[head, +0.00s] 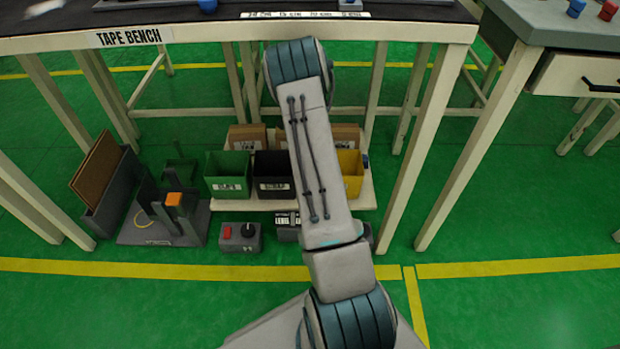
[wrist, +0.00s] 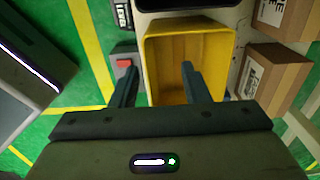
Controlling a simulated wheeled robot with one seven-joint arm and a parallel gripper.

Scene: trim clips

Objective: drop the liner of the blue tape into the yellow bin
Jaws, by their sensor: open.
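The yellow bin (head: 351,168) stands on a low shelf under the tape bench, partly hidden by my arm in the head view. In the wrist view the yellow bin (wrist: 160,45) lies below and beyond my gripper (wrist: 158,78). My gripper is open, its two dark fingers spread in front of the bin's opening, with nothing visible between them. The visible part of the bin's inside looks bare. I cannot make out the liner or clearly identify the blue tape. A small blue item (head: 208,4) sits at the top edge of the head view on the bench.
A green bin (head: 226,185) and a black bin (head: 273,187) stand left of the yellow one. Cardboard boxes (wrist: 271,75) sit beside it in the wrist view. A grey box with a red button (head: 241,237) is on the floor. Bench legs (head: 435,150) flank the shelf.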

